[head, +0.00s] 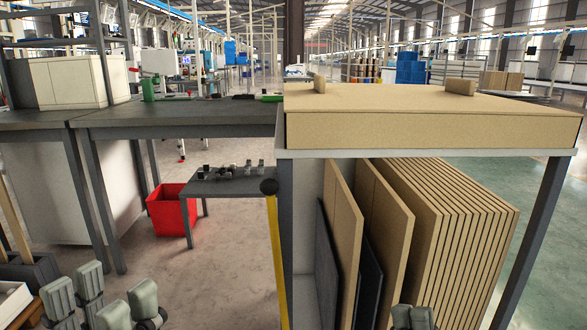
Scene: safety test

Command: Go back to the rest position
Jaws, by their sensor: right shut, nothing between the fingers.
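My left gripper (101,299) shows at the bottom left of the head view. Its grey-green finger pads stand in two groups with a gap between them, and I see nothing held there. My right gripper (411,318) shows only by its fingertips at the bottom edge, right of the middle. Its pads are close together and hold nothing. It is in front of the upright brown panels (440,225) stored under the workbench. The rest of both grippers is cut off by the frame.
A workbench (432,150) with a thick brown board on top stands ahead on the right. Dark tables (180,120) stand on the left. A red bin (172,211), a small low table (232,186) and a yellow pole (277,255) are ahead. Floor at centre left is clear.

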